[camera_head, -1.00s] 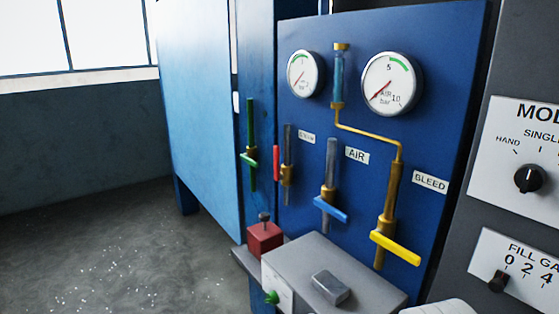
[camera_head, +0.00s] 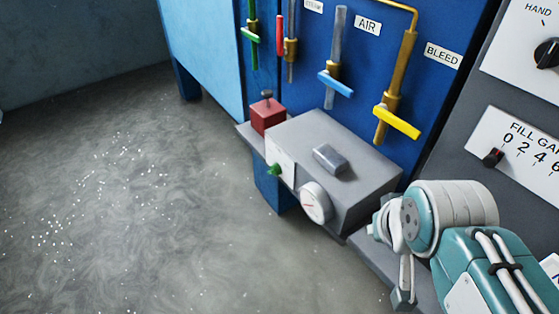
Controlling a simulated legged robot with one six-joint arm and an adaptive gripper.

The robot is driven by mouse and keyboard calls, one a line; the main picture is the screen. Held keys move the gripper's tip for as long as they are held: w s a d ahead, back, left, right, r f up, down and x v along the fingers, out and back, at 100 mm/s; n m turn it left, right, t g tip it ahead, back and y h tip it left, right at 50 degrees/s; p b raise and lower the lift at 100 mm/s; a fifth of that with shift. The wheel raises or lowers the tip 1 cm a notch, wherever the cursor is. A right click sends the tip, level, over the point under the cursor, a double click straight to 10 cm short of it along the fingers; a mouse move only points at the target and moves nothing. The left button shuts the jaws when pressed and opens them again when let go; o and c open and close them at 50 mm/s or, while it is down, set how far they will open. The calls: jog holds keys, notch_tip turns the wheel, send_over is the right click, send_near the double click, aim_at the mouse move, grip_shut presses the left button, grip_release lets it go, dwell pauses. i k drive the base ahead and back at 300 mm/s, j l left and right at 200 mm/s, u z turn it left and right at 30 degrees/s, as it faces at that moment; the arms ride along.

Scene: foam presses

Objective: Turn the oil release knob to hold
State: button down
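A grey box-shaped unit (camera_head: 350,150) stands on a ledge in front of the blue panel. A small green knob (camera_head: 274,169) sticks out of a pale plate (camera_head: 281,160) on its front left. I read no hold mark or oil label there, so I cannot tell for sure that this is the oil release knob. A round white gauge (camera_head: 316,203) sits on the same front face. My gripper (camera_head: 403,292) hangs at the lower right, right of the grey unit and well apart from the green knob. Its fingers are small and partly hidden, so its opening is unclear.
A red block (camera_head: 267,114) sits left of the grey unit. Green (camera_head: 251,36), blue (camera_head: 335,83) and yellow (camera_head: 396,121) valve handles stand on the panel behind. A grey cabinet with a FILL dial (camera_head: 493,157) is at right. The floor at left is open.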

aim_at(276, 170)
jog(key=i+j+u, duration=0.15)
jog(key=j+u, duration=0.2)
jog(key=i+j+u, duration=0.2)
jog(key=u, duration=0.15)
jog(key=i+j+u, duration=0.15)
jog(key=u, duration=0.2)
jog(key=i, duration=0.1)
